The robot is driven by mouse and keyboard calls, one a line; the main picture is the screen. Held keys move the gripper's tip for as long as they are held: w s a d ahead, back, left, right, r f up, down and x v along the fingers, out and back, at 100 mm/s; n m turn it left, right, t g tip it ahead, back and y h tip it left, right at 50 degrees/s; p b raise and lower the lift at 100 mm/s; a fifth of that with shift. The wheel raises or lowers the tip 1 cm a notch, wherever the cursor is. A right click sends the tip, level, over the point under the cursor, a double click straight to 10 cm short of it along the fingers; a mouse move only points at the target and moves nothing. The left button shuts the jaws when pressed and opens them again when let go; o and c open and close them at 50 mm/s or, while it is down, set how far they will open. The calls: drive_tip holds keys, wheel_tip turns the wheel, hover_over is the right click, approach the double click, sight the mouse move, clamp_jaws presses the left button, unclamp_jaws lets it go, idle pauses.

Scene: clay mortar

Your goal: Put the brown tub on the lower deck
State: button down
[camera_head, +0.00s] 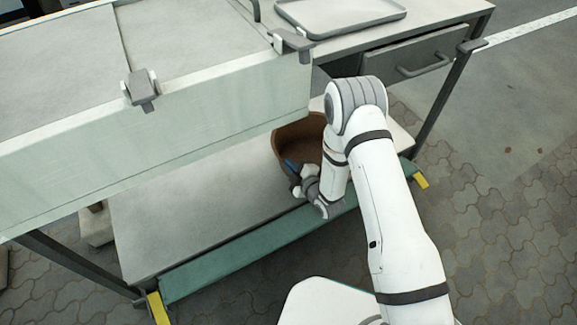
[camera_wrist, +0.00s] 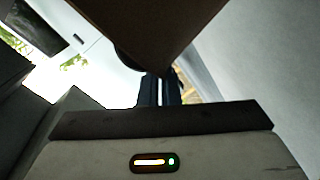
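The brown tub (camera_head: 296,133) is an open, rounded container over the right part of the lower deck (camera_head: 190,225), the grey shelf under the bench. My arm partly hides it. I cannot tell whether its base touches the deck. My gripper (camera_head: 290,165) is at the tub's near left side, with its fingers against the wall. In the wrist view, the tub (camera_wrist: 150,25) fills the top middle and narrows down to my fingers (camera_wrist: 160,90), which are close together and look closed on its edge.
A pale panel (camera_head: 170,115) with clamps overhangs the deck's back left. A grey tray (camera_head: 340,12) lies on the upper top, above a drawer (camera_head: 410,60). A green rail (camera_head: 250,250) runs along the deck's front edge. The left part of the deck is clear.

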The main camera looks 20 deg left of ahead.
drive_tip(key=c, duration=1.6)
unclamp_jaws()
